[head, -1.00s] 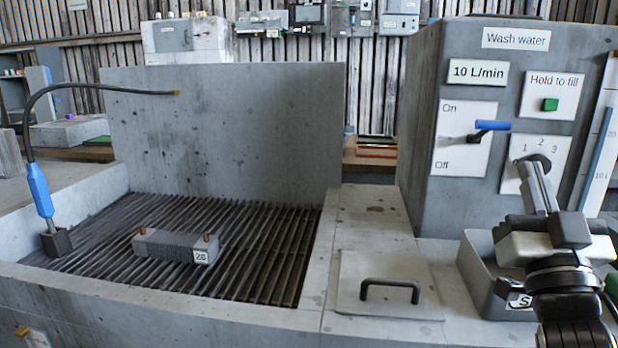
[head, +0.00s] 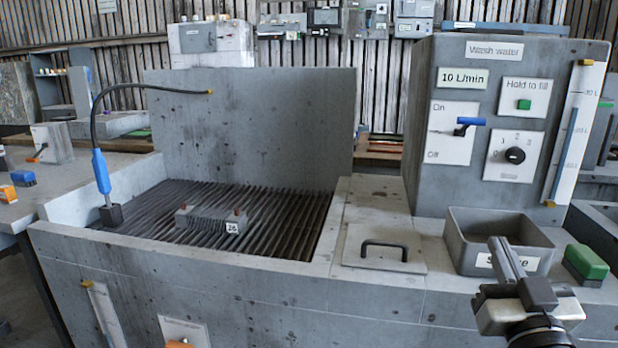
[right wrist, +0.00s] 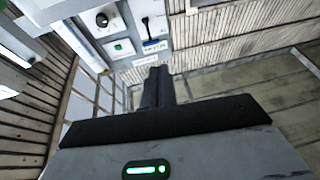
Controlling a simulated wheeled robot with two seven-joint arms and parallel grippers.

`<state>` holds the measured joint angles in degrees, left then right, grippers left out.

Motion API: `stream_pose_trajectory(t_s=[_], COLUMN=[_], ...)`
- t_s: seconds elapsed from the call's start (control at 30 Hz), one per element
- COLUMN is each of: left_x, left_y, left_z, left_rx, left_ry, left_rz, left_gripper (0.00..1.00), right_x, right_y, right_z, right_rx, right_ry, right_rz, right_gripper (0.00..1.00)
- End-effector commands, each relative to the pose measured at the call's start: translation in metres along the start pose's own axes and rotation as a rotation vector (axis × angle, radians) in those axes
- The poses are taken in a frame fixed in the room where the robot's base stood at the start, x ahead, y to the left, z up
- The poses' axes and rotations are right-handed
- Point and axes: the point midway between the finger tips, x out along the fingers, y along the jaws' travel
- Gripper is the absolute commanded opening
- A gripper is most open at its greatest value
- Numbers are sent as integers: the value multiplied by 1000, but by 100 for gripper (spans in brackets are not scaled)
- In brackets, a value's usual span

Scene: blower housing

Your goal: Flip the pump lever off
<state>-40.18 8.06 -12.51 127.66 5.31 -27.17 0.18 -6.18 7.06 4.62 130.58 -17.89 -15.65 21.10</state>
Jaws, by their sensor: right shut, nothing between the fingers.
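The lever with a blue handle (head: 471,121) sits on a white On/Off plate (head: 451,133) on the grey wash water cabinet. On is printed above it and Off below. My right gripper (head: 500,246) is shut and empty, below and in front of the cabinet, over the front of the grey bin, apart from the lever. In the right wrist view, the shut fingers (right wrist: 157,85) point towards the cabinet, which appears upside down with the blue lever handle (right wrist: 154,46). My left gripper is out of view.
A black knob (head: 515,155) and a green button (head: 524,104) sit right of the lever. Below the cabinet are a grey bin (head: 470,252), a green-topped block (head: 587,262) and a lid with a black handle (head: 384,247). A grated basin (head: 290,225) lies left.

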Motion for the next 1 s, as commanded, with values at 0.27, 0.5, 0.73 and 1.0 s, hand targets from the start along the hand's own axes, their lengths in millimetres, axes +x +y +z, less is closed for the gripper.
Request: stream_pose_trajectory(t_s=[0.27, 0.5, 0.73, 1.0], left_x=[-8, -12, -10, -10], left_y=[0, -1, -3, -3], left_z=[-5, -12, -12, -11], left_rx=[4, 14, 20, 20], left_ry=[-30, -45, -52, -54], left_rz=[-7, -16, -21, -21], left_gripper=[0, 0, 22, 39], right_x=[-69, -196, -256, -259], right_y=[-52, -107, -128, -129], right_z=[100, 173, 189, 190], right_rx=[26, 74, 103, 105], right_ry=[-384, -788, -940, -947], right_rz=[-142, -316, -391, -395], right_gripper=[0, 0, 0, 0])
